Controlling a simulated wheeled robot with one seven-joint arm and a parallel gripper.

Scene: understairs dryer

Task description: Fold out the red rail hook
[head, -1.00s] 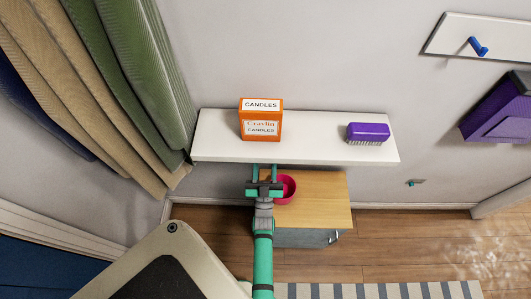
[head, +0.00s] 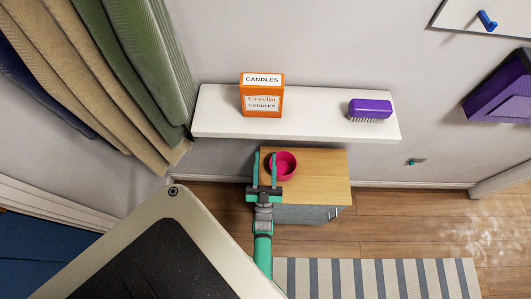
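No red hook shows in this view. A white rail board (head: 460,16) is cut off at the top right corner, and a blue hook (head: 487,21) sticks out from it. Any other hooks on the board would be outside the picture. My gripper (head: 265,156) is in the lower middle, below the wall shelf in the picture, far to the left of the rail board.
A white shelf (head: 310,125) holds an orange candle box (head: 261,97) and a purple brush (head: 370,108). The pink bowl (head: 286,167) stands on a wooden-topped cabinet (head: 325,180). Coats (head: 135,75) hang at left. A purple object (head: 497,92) is at right. A striped rug (head: 390,279) lies on the floor.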

